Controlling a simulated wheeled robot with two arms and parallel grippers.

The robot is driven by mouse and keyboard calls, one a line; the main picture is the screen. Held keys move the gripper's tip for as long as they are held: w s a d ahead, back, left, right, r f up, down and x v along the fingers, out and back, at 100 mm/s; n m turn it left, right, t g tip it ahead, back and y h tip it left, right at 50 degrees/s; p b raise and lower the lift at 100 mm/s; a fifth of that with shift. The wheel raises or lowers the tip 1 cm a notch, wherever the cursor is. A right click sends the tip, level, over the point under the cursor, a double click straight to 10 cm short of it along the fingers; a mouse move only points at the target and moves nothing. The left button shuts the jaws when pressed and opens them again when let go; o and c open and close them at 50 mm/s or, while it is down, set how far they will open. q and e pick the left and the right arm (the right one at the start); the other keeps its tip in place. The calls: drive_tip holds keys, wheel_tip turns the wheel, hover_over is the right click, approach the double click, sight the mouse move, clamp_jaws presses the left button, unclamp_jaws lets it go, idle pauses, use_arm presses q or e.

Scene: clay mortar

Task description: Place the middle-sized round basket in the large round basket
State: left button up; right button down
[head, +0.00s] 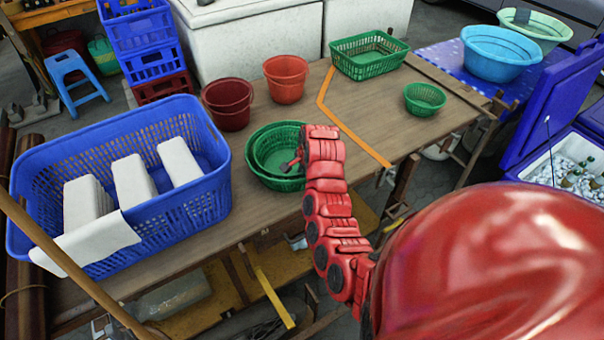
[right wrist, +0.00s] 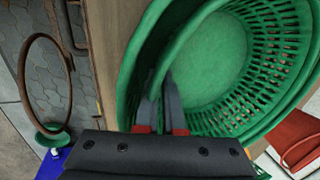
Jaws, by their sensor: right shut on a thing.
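The large round basket (head: 253,172) is green and stands on the wooden table beside the blue crate. The middle-sized round basket (head: 275,150), also green, is inside its rim, with the two rims close together. My right gripper (head: 290,164) is over their right side. In the right wrist view its fingers (right wrist: 160,98) are shut on the wall of the middle-sized basket (right wrist: 215,65), and the large basket's wall (right wrist: 128,85) curves around outside. I cannot tell whether the inner basket rests on the large one's bottom. My left gripper is not in view.
A small green round basket (head: 425,98) and a green rectangular basket (head: 368,54) stand further right and back. Dark red (head: 228,104) and orange-red (head: 286,79) buckets stand behind. The big blue crate (head: 125,225) fills the left. The table's middle right is clear.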

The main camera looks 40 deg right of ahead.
drive_tip(key=c, duration=1.3)
unclamp_jaws()
